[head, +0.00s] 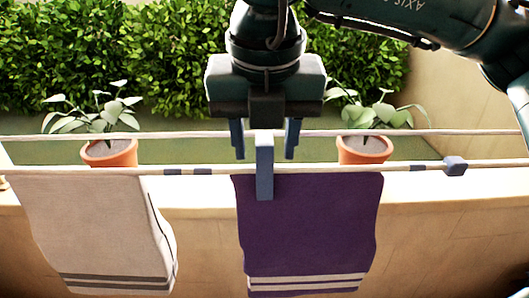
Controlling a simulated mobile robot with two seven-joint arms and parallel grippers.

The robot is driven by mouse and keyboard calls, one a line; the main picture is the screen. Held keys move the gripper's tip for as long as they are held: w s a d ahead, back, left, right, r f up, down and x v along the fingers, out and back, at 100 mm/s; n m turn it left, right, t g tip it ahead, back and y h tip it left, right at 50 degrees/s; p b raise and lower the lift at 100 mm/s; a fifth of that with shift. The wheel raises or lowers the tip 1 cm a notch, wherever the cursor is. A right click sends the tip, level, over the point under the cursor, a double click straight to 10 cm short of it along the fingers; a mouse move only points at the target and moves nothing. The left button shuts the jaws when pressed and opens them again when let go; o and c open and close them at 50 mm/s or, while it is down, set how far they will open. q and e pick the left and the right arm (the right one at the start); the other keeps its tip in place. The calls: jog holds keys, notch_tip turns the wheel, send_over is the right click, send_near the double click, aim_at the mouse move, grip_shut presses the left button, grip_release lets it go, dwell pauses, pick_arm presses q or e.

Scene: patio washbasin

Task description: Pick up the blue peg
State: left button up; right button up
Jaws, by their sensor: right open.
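The blue peg (264,180) is an upright grey-blue block at the top edge of a purple towel (310,230) on the front line. Its upper end stands above the line. My right gripper (265,155) is above it, pointing down and open. One finger shows on each side of the peg's upper part, with a gap on both sides. Whether the fingers are level with the peg in depth, I cannot tell. My left gripper is not in view.
A pale towel (95,225) hangs at left on the front line (400,168). A back line (190,134) runs behind. A blue block (455,166) sits on the front line at right. Potted plants (109,153) (364,150) stand behind the lines, before a hedge (150,60).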

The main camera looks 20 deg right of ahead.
jog(key=shift+c, duration=0.4)
grip_shut()
